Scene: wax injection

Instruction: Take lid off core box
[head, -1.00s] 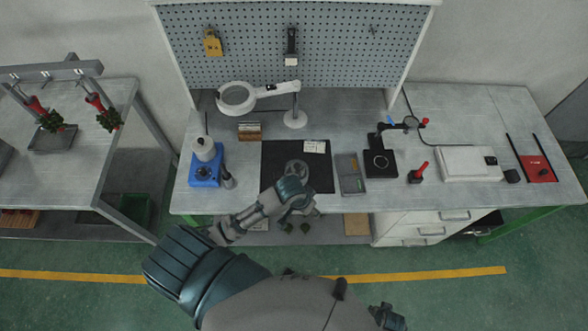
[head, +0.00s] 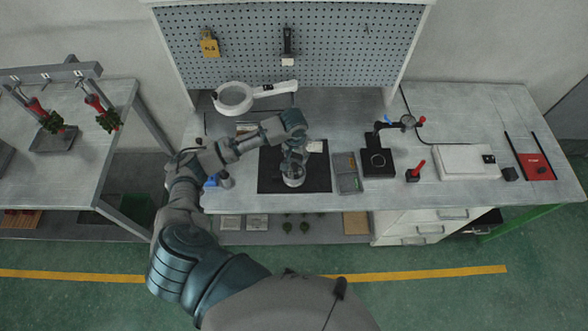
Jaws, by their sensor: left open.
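The shallow grey box (head: 337,183) just right of the black mat seems to be the core box. Its inside shows compartments with small brown, yellowish and green patches. I cannot make out a separate lid on it. My left gripper (head: 293,167) is open and points down over the black mat (head: 320,180), left of the box and apart from it. A round grey thing (head: 293,181) lies at its fingertips, partly hidden by them. I cannot tell whether they touch. My right gripper is out of view.
A black device with a round plate (head: 378,160) stands right of the box. A white magnifier lamp (head: 236,97) stands behind the mat. A red-handled tool (head: 414,172) and a white case (head: 466,162) stand farther right. The table's front right is clear.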

